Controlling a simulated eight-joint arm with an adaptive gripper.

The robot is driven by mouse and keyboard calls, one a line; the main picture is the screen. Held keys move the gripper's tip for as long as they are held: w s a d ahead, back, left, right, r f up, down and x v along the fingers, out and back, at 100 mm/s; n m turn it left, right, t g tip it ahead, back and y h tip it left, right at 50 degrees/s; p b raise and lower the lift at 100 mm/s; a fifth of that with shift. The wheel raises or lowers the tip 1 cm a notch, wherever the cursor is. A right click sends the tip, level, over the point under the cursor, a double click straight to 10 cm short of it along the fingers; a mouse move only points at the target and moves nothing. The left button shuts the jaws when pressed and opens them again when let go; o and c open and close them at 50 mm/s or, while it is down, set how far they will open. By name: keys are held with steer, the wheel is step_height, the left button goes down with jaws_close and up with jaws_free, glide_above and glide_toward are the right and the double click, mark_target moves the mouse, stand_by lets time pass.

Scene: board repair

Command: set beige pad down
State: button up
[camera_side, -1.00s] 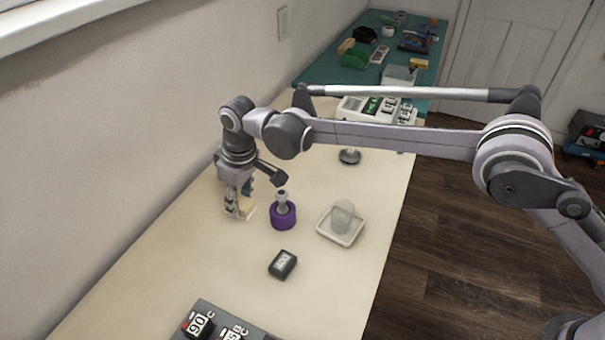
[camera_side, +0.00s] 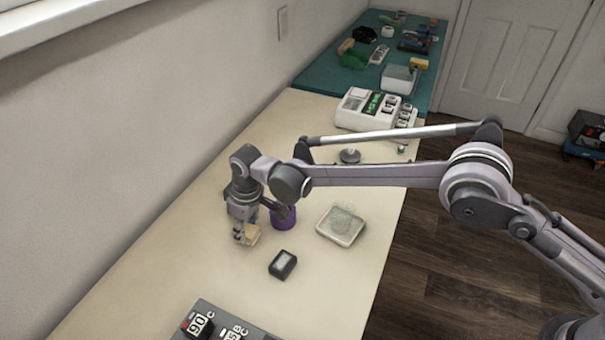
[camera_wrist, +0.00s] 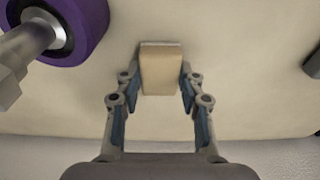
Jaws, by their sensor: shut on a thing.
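The beige pad (camera_wrist: 161,72) is a small block between my gripper's fingers (camera_wrist: 160,82) in the wrist view, gripped on both sides. In the side view my gripper (camera_side: 246,236) points down over the cream table, left of the purple ring, with the beige pad (camera_side: 250,236) at its fingertips. I cannot tell whether the pad touches the table.
The purple ring (camera_side: 284,218) stands close to the right of my gripper; it also shows in the wrist view (camera_wrist: 88,22). A small black box (camera_side: 282,264) and a white tray (camera_side: 341,238) lie to the right. Dark labelled blocks (camera_side: 200,325) stand in front. Free table lies left.

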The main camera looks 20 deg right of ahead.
mark_target(253, 232)
steer(key=shift+f, duration=0.1)
steer(key=o, duration=1)
step_height(253, 232, up, 12)
steer(key=s+d, duration=0.1)
steer(key=s+d+r+m+t, duration=0.1)
steer(key=s+d+r+m, duration=0.1)
steer(key=d+r, duration=0.7)
steer(key=s+d+r+m+t, duration=0.2)
steer(key=d+r, duration=0.3)
steer(key=d, duration=0.9)
steer(key=s+d+f+m+t, duration=0.1)
steer(key=s+d, duration=0.5)
steer(key=s+d+f+m+t, duration=0.1)
steer(key=s+d+m, duration=0.1)
steer(key=s+d, duration=0.4)
steer(key=s+d+f+m+t+h, duration=0.1)
steer(key=s+d+m, duration=0.1)
steer(key=s+d, duration=0.4)
steer(key=shift+s+d+f, duration=0.15)
steer(key=shift+s+f, duration=0.05)
steer(key=shift+f, duration=0.2)
